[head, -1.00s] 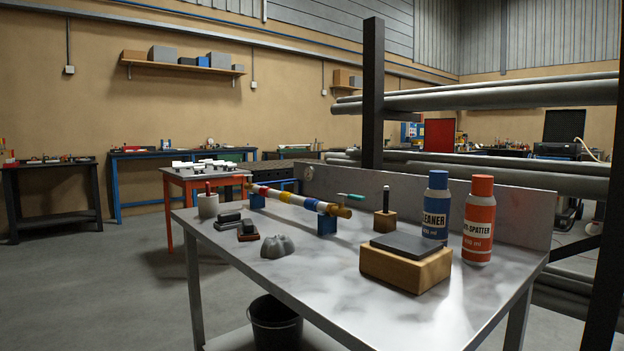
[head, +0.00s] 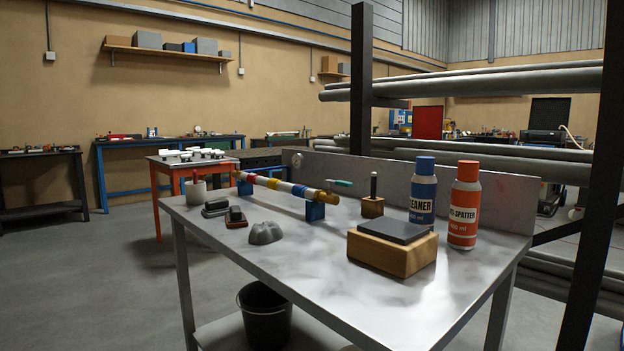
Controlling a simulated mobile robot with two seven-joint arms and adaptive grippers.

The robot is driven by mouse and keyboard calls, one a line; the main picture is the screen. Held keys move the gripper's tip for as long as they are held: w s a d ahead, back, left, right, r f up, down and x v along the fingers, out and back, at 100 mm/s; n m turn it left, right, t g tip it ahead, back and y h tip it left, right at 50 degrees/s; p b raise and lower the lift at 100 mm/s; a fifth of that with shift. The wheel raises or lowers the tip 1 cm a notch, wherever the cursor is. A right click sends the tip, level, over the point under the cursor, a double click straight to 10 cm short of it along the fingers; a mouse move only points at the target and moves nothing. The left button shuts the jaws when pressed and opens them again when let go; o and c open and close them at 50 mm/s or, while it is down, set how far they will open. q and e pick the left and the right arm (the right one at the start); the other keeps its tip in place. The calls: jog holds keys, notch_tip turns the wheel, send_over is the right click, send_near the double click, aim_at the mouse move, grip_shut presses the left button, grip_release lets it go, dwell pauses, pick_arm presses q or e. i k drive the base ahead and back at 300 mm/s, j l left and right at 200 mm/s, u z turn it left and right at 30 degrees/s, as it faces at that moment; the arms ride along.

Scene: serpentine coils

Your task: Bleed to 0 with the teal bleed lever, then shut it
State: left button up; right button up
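A small teal-handled item (head: 338,183) shows near the back of a grey metal table (head: 330,290); I cannot tell whether it is the bleed lever. Left of it, a rod with yellow, red, blue and white bands (head: 283,186) lies across two blue supports (head: 315,211). Neither of my grippers is in view.
A blue cleaner can (head: 423,192), an orange spatter can (head: 463,208) and a wooden block with a dark top (head: 391,250) stand on the table's right. A black bucket (head: 264,315) sits below. A dark pipe rack (head: 361,80) stands behind. Floor at left is open.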

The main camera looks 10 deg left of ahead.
aim_at(342, 183)
jog(key=i+j, duration=0.15)
jog(key=j, duration=0.3)
jog(key=i+j, duration=0.1)
jog(key=j, duration=0.35)
jog(key=i+j+z, duration=0.1)
jog(key=j, duration=0.35)
jog(key=i+j, duration=0.15)
jog(key=j, duration=0.3)
jog(key=i+j, duration=0.1)
jog(key=j, duration=0.35)
jog(key=i+j+z, duration=0.1)
jog(key=j, duration=0.4)
